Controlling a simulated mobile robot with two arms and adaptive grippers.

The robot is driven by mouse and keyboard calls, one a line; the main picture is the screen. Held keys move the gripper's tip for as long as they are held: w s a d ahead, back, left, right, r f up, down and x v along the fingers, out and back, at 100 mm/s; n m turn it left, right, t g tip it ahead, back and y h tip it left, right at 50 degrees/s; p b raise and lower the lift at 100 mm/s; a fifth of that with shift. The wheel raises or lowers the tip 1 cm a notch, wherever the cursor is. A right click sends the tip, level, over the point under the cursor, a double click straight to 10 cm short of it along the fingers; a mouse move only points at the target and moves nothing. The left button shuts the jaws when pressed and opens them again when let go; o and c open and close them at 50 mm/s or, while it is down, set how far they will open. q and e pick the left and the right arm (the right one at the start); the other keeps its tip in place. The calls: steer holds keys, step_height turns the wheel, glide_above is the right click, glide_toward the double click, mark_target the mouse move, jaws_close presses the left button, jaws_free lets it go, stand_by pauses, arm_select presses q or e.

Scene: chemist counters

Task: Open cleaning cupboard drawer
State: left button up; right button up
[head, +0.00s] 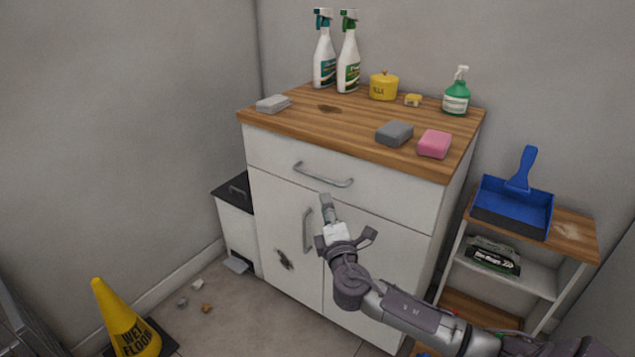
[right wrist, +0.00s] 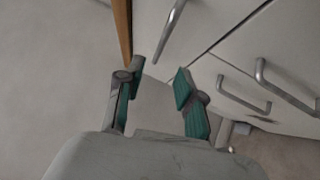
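The white cleaning cupboard (head: 290,195) has a wooden top and one wide drawer (head: 385,192) above two doors. The drawer looks shut. Its curved grey handle (head: 323,176) is in plain sight, and it also shows in the right wrist view (right wrist: 171,32). My right gripper (head: 337,218) is in front of the cupboard, just below the drawer handle in the head view. In the right wrist view its two green-padded fingers (right wrist: 159,76) are apart and empty. The handle lies beyond the fingertips and appears apart from them. My left gripper is not in view.
A door handle (head: 307,231) is left of my gripper. Spray bottles (head: 348,60), sponges (head: 434,144) and a yellow pot (head: 384,86) stand on top. A yellow floor sign (head: 124,318) is at lower left. A shelf with a blue dustpan (head: 512,204) stands right.

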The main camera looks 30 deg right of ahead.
mark_target(318, 177)
steer(key=b+x, duration=0.1)
steer(key=x, duration=1)
steer(key=shift+w+d, duration=0.15)
steer(key=shift+w, duration=0.25)
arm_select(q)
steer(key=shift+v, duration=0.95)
arm_select(e)
steer(key=shift+f, duration=0.1)
jaws_close()
